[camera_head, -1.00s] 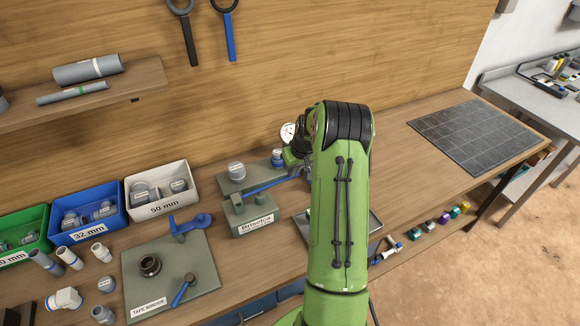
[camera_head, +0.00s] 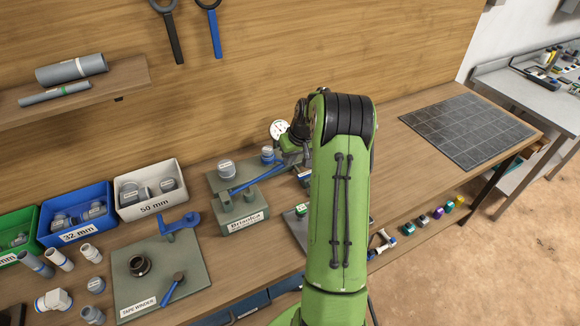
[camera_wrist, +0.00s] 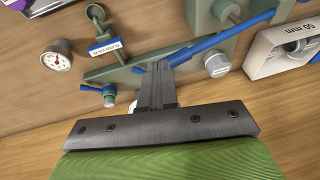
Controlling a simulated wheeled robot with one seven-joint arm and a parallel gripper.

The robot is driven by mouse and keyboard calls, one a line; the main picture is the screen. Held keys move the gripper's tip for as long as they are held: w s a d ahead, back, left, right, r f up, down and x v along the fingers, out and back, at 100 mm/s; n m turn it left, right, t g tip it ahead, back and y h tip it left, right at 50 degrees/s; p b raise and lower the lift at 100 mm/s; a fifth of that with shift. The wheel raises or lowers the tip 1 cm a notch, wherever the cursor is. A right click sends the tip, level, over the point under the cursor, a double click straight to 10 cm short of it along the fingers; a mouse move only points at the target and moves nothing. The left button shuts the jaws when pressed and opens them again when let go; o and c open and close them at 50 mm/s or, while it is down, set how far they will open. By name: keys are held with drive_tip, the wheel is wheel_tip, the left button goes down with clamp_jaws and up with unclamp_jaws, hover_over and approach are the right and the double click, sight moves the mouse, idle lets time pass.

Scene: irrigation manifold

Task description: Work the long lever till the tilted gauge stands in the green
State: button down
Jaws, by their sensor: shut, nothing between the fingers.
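The long blue lever (camera_head: 258,176) slopes up to the right from the grey-green pump block (camera_head: 243,216); it also shows in the wrist view (camera_wrist: 247,28). A white dial gauge (camera_head: 279,129) stands behind the pump plate in the head view. The wrist view shows a round red-needled gauge (camera_wrist: 57,58) at the left; its coloured bands are too small to read. I cannot tell which gauge is the tilted one. My gripper (camera_wrist: 157,68) is shut and empty, its fingertips over the lever's outer end; contact is unclear. My arm hides it in the head view.
The 50 mm bin (camera_head: 150,203) and tape winder plate (camera_head: 160,275) stand left of the pump. A dark grid mat (camera_head: 467,130) lies clear at right.

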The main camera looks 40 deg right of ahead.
drive_tip(key=v, duration=0.7)
drive_tip(key=shift+w+r, duration=0.1)
idle(0.5)
